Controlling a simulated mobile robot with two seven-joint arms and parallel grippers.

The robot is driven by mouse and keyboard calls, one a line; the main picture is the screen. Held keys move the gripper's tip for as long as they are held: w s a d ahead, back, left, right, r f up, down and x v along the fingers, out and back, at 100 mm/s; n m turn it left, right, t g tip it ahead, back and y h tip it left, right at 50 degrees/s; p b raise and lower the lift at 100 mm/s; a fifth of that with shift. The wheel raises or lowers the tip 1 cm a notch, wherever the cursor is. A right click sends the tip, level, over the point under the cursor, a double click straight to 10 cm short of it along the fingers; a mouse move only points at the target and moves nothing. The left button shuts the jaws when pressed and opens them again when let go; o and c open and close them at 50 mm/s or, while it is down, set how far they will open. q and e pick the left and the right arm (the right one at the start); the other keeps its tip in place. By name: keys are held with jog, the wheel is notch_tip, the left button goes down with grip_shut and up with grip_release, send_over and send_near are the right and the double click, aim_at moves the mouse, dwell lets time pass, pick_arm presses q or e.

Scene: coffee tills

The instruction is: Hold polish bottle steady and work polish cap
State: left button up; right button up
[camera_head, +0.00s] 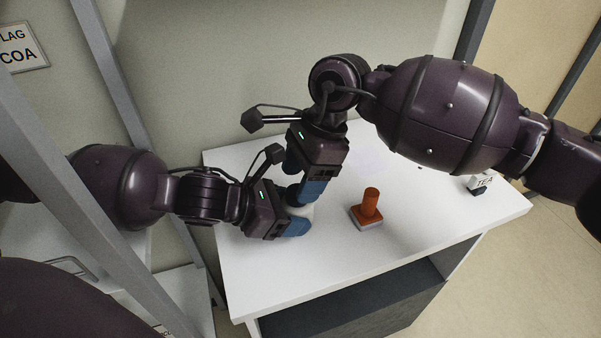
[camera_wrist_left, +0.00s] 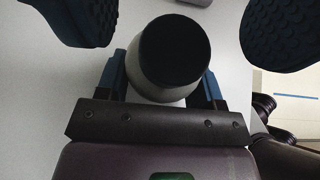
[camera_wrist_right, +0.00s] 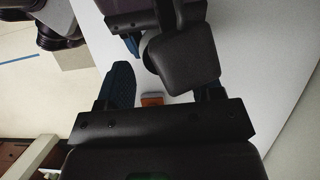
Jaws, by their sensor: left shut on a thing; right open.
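The polish bottle is pale with a wide black polish cap (camera_wrist_left: 175,50) and stands on the white table. Its pale body (camera_wrist_left: 155,93) sits between the fingers of my left gripper (camera_head: 297,214), which is shut on it from the left. A little of the body shows in the head view (camera_head: 303,211). My right gripper (camera_head: 304,181) is above, pointing down, with its blue fingers open. In the left wrist view the right fingers stand on either side of the cap, apart from it.
An orange-handled tamper-like object (camera_head: 371,204) stands on a small base right of the grippers. A small block marked TEA (camera_head: 481,184) is near the right edge of the white table (camera_head: 300,262). A grey upright post (camera_head: 110,90) stands left. The front of the table is clear.

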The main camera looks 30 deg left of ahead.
jog(key=n+h, duration=0.1)
jog(key=n, duration=0.3)
jog(key=shift+a+g, duration=0.1)
jog(key=shift+g, duration=0.3)
jog(key=shift+f, duration=0.1)
jog(key=shift+f, duration=0.9)
jog(key=c, duration=0.7)
jog(key=shift+w, duration=0.1)
jog(key=shift+c, duration=0.2)
